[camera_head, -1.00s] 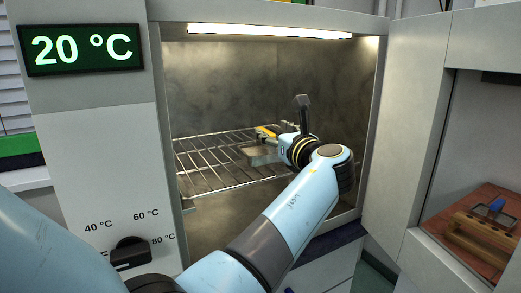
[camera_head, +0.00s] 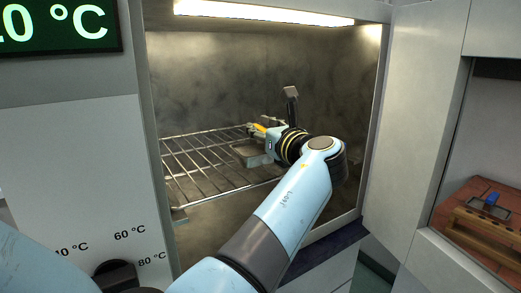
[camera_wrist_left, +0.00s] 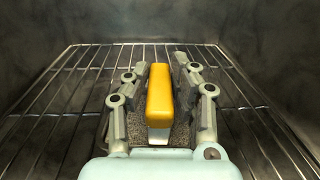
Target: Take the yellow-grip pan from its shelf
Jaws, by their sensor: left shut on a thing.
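The pan's yellow grip (camera_wrist_left: 160,92) stands between the two fingers of my left gripper (camera_wrist_left: 160,88) in the left wrist view. In the head view the gripper (camera_head: 262,133) is inside the lit oven, shut on the yellow grip (camera_head: 258,128). The pan's grey body (camera_head: 248,155) shows beside the gripper, over the wire shelf (camera_head: 200,165). I cannot tell whether the pan touches the shelf or is slightly lifted. My left forearm hides part of the shelf's right side. My right gripper is not in view.
The oven's side wall (camera_head: 372,140) stands close to the right of my left wrist. The open door (camera_head: 415,130) is further right. The shelf's left part is bare. A wooden rack (camera_head: 485,228) stands in a compartment at far right.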

